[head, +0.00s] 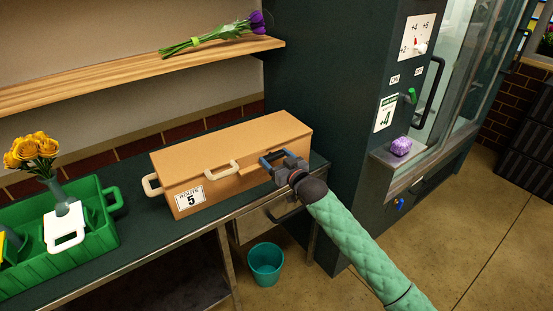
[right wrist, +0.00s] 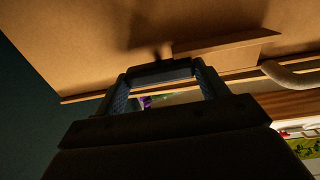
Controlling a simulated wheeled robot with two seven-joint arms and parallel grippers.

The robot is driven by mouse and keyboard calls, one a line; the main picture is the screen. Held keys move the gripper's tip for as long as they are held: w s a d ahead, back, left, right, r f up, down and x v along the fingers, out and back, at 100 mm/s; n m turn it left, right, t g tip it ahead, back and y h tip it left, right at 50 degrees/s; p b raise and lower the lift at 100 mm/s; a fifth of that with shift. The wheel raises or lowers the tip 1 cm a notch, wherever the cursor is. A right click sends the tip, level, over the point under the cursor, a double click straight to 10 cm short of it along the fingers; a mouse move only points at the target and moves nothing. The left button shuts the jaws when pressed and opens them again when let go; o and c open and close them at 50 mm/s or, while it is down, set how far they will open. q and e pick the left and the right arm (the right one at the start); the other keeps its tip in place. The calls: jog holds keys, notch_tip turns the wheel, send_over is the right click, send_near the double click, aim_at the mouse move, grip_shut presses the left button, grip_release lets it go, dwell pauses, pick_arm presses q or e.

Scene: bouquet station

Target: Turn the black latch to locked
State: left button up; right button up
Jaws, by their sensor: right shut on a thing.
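The tan lidded box (head: 235,165) with a "ROUTE 5" label stands closed on the dark bench. My right gripper (head: 277,156) is at the right part of its front face, near the lid edge. In the right wrist view its two fingers stand apart on either side of a dark bar (right wrist: 160,75), which looks like the black latch, and they are shut on it. A small dark stub shows just above the bar, against the box. In the head view the gripper mostly hides the latch, so I cannot tell its exact turn. My left gripper is out of view.
A green crate (head: 92,243) with yellow roses (head: 32,150) stands at left. Purple flowers (head: 215,38) lie on the wooden shelf (head: 130,79). The dark cabinet (head: 345,60) is close at right. A teal bucket (head: 265,264) stands on the floor.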

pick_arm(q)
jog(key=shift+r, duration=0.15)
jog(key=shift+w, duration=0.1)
pick_arm(e)
jog(key=o, duration=1)
jog(key=shift+s+d+f, duration=0.1)
jog(key=shift+s+d, duration=0.1)
jog(key=shift+s, duration=0.1)
jog(key=shift+b+v, duration=0.45)
jog(key=shift+v, duration=0.65)
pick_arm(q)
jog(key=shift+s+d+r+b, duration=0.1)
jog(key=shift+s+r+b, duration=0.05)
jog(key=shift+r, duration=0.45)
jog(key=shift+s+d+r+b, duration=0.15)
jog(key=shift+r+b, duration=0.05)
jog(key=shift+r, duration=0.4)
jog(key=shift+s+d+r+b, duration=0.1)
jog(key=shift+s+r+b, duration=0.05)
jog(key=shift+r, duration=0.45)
pick_arm(e)
jog(key=shift+v, duration=2.45)
